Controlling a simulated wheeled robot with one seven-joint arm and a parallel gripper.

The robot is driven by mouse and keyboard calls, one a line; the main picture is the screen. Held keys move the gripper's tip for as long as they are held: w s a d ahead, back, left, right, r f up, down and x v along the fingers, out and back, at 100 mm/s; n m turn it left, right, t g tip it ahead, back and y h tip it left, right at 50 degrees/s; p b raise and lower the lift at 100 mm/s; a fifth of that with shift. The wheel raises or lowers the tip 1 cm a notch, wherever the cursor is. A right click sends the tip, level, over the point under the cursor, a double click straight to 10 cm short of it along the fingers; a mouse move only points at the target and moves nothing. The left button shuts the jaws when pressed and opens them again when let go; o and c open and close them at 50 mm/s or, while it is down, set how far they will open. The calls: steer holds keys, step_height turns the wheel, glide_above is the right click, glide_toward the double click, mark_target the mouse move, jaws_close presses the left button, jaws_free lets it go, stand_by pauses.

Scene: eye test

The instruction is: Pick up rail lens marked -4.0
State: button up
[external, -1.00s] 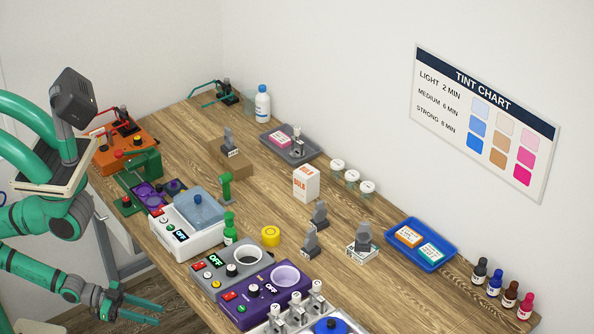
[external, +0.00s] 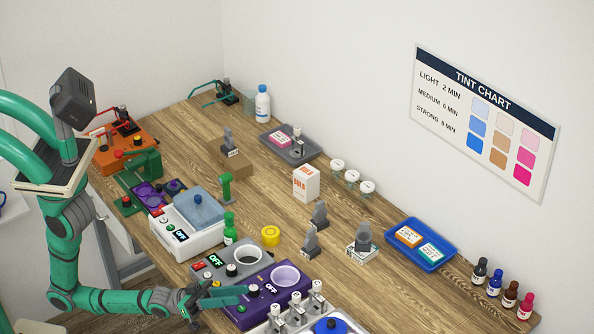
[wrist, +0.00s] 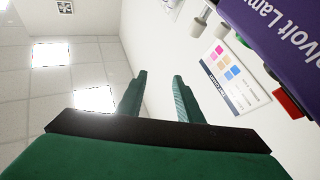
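Several small grey upright pieces that look like rail lenses stand on the table: one on the cardboard box (external: 228,143), two on bare wood, (external: 319,216) and (external: 311,243), and one on a white base (external: 362,240). Their labels are too small to read, so I cannot tell which is marked -4.0. My gripper (external: 230,296) is at the table's front edge, beside the purple unit and left of these pieces. In the wrist view my gripper (wrist: 160,78) has its two fingers apart with nothing between them.
The purple unit (external: 252,310), grey unit (external: 216,278) and white bath (external: 180,242) line the front edge. The purple unit also shows in the wrist view (wrist: 275,30). A blue tray (external: 412,258) and bottles (external: 495,282) stand right.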

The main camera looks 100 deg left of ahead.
mark_target(317, 234)
steer(key=w+a+r+n+t+y, duration=0.1)
steer(key=w+a+r+n+y, duration=0.4)
steer(key=a+r, duration=0.25)
steer(key=w+a+r+n+t+y, duration=0.2)
steer(key=w+a+r+n+y, duration=0.3)
steer(key=r, duration=0.4)
steer(key=a+r+n+g+y, duration=0.35)
steer(key=a+n+y, duration=0.25)
steer(key=a+n, duration=0.3)
steer(key=a+r+n+g+y, duration=0.2)
steer(key=a+n+g+y, duration=0.35)
steer(key=a+n, duration=0.3)
steer(key=a+f+n+g, duration=0.65)
steer(key=f+n, duration=0.25)
steer(key=n, duration=0.2)
steer(key=w+d+f+n+h, duration=0.1)
steer(key=d+f+n+h, duration=0.1)
steer(key=f, duration=0.4)
steer(key=w+d+f+n+g+h, duration=0.1)
steer(key=d+f+n+h, duration=0.1)
steer(key=f, duration=0.5)
steer(key=w+d+f+n+g+h, duration=0.1)
steer(key=d+f+n+h, duration=0.1)
steer(key=f, duration=0.4)
steer(key=shift+d+f+n, duration=0.35)
steer(key=shift+f+n, duration=0.05)
steer(key=shift+n, duration=0.15)
steer(key=x, duration=1)
steer(key=shift+a+f, duration=0.25)
steer(key=shift+h, duration=0.25)
